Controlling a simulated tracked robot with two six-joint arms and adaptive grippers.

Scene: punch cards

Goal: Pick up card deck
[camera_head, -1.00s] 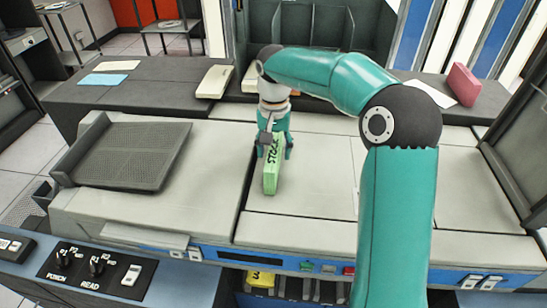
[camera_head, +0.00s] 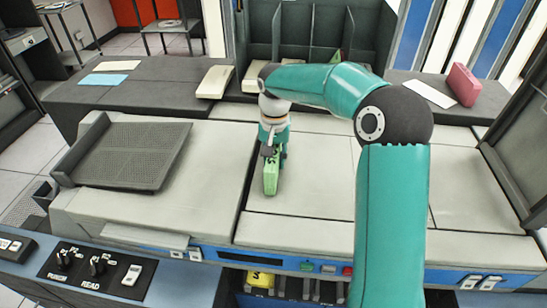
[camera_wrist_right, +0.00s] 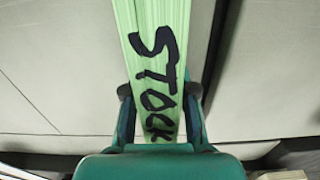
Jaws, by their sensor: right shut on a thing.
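The green card deck (camera_head: 271,176) is above or on the light grey machine top, near the dark seam left of centre in the head view. Whether the deck's lower edge touches the surface is hard to tell. My left gripper does not show.
A dark ribbed tray (camera_head: 130,157) lies on the machine at left. A pink block (camera_head: 463,84) and white paper (camera_head: 430,93) lie at back right. Dark upright dividers (camera_head: 290,40) stand behind. A control panel (camera_head: 95,268) is at front left. The machine top right of the arm is clear.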

